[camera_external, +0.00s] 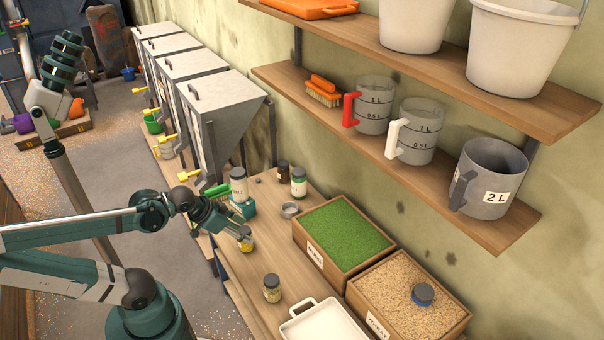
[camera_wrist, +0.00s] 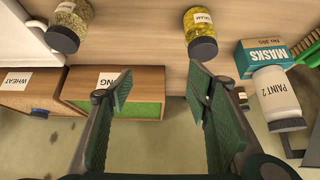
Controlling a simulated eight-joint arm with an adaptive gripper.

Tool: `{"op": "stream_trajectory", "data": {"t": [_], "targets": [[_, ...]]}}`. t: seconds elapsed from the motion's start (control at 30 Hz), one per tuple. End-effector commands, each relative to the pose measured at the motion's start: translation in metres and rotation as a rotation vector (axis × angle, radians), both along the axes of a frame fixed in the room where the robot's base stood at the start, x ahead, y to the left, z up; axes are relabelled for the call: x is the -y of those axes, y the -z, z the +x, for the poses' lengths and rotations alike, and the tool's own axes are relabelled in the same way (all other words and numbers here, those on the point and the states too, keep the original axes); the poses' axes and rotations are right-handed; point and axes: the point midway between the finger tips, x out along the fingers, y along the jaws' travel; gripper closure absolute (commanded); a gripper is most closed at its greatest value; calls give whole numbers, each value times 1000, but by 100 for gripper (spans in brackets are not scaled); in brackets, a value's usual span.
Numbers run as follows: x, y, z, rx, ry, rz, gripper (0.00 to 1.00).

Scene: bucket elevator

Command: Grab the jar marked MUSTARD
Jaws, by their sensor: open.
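Two small dark-lidded jars stand on the wooden bench. One jar with yellow contents (camera_external: 246,246) is just beyond my gripper, and it shows at the top of the wrist view (camera_wrist: 200,36). The other jar, with pale seed-like contents (camera_external: 272,290), stands nearer the tray and shows at the upper left of the wrist view (camera_wrist: 70,22).
A green-filled crate (camera_external: 308,258), a WHEAT crate (camera_external: 362,312) and a white tray (camera_external: 300,331) border the bench. Bare bench lies between the two jars.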

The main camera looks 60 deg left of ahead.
Motion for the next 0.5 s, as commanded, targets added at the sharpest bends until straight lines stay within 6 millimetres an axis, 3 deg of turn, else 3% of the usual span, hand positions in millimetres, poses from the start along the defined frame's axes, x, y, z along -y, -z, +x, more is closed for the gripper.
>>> {"op": "stream_trajectory", "data": {"t": [0.5], "targets": [[-2,-3,3,-4,7,7,43]]}}
